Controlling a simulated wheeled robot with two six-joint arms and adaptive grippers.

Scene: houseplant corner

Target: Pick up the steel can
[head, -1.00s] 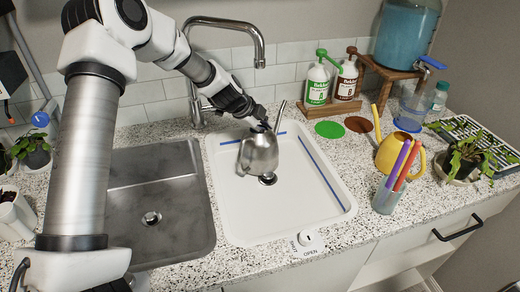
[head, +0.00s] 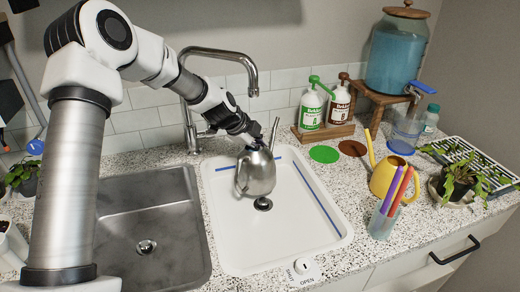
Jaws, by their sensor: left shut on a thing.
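The steel can (head: 256,174) is a shiny metal watering can with a thin upright spout on its right. It is in the middle of the head view, over the white basin (head: 285,243). My left gripper (head: 253,141) is shut on the steel can at its upper part. The can hangs roughly upright in front of the basin's back part. Its exact height above the basin floor is hard to tell. The fingertips are partly hidden behind the can's top. My right gripper is not in view.
A steel sink (head: 150,225) lies left of the basin, with a tall faucet (head: 190,95) behind. Right of the basin stand a yellow watering can (head: 384,178), a cup of markers (head: 383,222) and a potted plant (head: 458,180). Two pump bottles (head: 311,108) stand behind, on a wooden stand.

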